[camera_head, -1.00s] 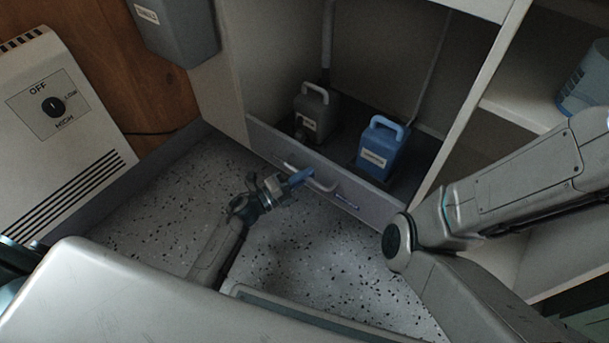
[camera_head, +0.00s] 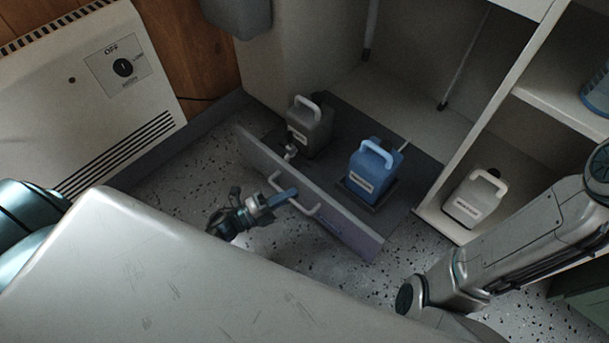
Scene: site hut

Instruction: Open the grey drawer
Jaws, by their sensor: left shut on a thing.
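The grey drawer (camera_head: 350,232) stands pulled out of the low cabinet, its front panel out over the speckled floor. Its pale bar handle (camera_head: 313,211) is on the outer face. My left gripper (camera_head: 284,197) is shut on the handle, its blue fingers across the bar's middle. A dark grey jug (camera_head: 308,135) and a blue jug (camera_head: 368,176) stand upright behind the drawer front, on the drawer's dark floor. My right arm enters from the right; its gripper is not in view.
A white jug (camera_head: 473,203) stands in the shelf unit's lower bay at the right. A white heater (camera_head: 70,90) is by the wood wall at the left. Speckled floor (camera_head: 185,170) is clear left of the drawer. A grey box (camera_head: 238,14) hangs above.

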